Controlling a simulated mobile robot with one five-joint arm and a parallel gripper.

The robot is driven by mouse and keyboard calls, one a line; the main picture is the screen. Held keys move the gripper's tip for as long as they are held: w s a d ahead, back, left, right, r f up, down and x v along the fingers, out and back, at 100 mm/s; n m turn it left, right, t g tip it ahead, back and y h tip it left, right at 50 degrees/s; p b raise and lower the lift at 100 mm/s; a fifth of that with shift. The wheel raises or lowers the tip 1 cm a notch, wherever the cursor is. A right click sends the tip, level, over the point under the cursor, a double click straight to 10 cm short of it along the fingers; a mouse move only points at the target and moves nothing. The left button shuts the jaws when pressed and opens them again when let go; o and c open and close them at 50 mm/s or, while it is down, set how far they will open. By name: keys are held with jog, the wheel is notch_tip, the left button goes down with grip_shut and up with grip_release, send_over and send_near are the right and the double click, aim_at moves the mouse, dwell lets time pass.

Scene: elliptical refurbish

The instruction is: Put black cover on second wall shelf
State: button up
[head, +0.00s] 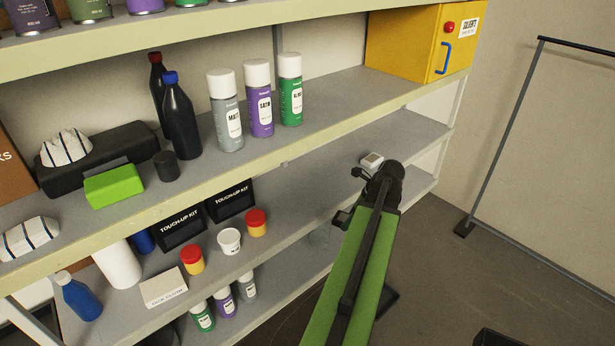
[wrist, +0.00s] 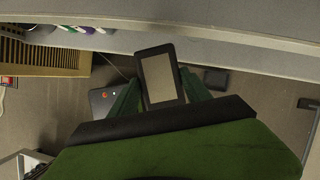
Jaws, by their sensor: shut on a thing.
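My gripper (wrist: 160,88) is shut on a flat rectangular thing (wrist: 158,78) with a black rim and a beige face, seen between its green fingers in the wrist view. I cannot tell for sure that it is the black cover. In the head view my gripper (head: 381,184) is in front of the right part of the shelving, by the board below the spray cans. A small pale block (head: 371,160) shows just beyond it; I cannot tell whether it is held. The wall shelves include a board with spray cans (head: 340,103) and a lower board (head: 398,138).
Spray cans (head: 260,98), dark bottles (head: 182,125) and a yellow box (head: 415,42) stand on the upper board. Touch-up kits (head: 231,201) and small tubs (head: 229,241) are below, left of my gripper. The lower board's right part is mostly clear. A metal rack (head: 508,130) stands right.

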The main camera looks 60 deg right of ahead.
send_near(300, 209)
notch_tip(300, 209, down, 5)
jog(key=shift+s+d+r, duration=0.1)
jog(key=shift+r, duration=0.1)
jog(key=w, duration=0.3)
jog(key=shift+w+f+b, duration=0.1)
jog(key=shift+f+b, duration=0.4)
jog(key=shift+f, duration=0.05)
jog(key=shift+r, duration=0.25)
jog(key=shift+f, duration=0.3)
jog(key=o, duration=1.7)
jog(key=shift+r, duration=0.1)
jog(key=shift+r, duration=0.15)
